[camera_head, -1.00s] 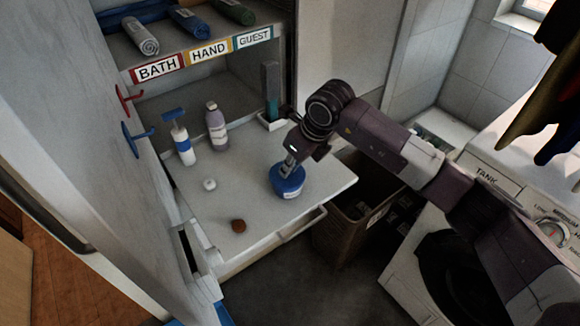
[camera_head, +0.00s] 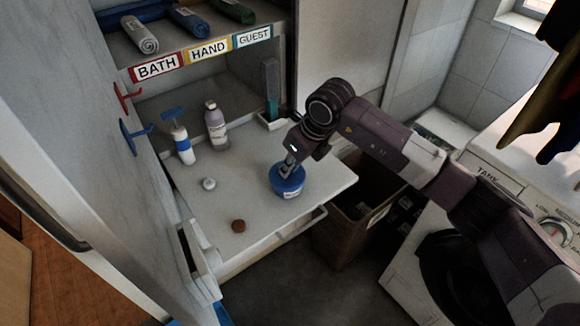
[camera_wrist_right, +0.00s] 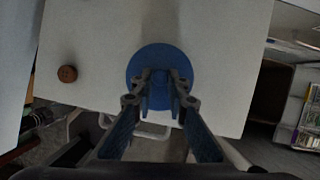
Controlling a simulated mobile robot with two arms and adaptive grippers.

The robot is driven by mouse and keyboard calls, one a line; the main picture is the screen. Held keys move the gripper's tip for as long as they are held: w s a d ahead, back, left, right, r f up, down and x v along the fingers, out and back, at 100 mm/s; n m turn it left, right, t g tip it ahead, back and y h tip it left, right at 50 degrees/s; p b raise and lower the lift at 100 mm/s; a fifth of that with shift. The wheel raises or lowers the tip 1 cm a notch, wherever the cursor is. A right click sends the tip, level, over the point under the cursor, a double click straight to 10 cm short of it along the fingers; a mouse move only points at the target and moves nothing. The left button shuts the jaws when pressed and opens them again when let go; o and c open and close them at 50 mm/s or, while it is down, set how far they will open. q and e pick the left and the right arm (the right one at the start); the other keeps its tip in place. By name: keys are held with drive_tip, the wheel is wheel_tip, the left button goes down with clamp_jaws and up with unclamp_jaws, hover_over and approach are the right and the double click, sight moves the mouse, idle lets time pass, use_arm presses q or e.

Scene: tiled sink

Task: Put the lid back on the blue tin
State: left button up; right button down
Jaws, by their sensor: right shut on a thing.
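The blue tin (camera_head: 290,190), with a white label, stands on the pull-out shelf near its right front part. Its blue lid (camera_wrist_right: 160,60) is round with a small knob in the middle, and fills the centre of the right wrist view. My right gripper (camera_head: 287,171) comes down from above and is shut on the lid's knob; the fingers (camera_wrist_right: 160,92) also show in the right wrist view. The lid is at the tin's top; I cannot tell whether it is fully seated. The lid hides the tin's opening. My left gripper is not in view.
A white-and-blue pump bottle (camera_head: 182,145) and a lilac bottle (camera_head: 216,127) stand at the back left of the shelf (camera_head: 245,180). A small white item (camera_head: 208,184) and a brown round item (camera_head: 238,226) lie left of the tin. A basket (camera_head: 345,225) stands below right.

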idle(0.3)
drive_tip(key=c, duration=1.8)
unclamp_jaws()
drive_tip(key=shift+o, duration=0.4)
drive_tip(key=o, duration=0.4)
drive_tip(key=shift+r, duration=0.15)
drive_tip(key=shift+r+p, duration=1.45)
drive_tip(key=shift+r, duration=1.9)
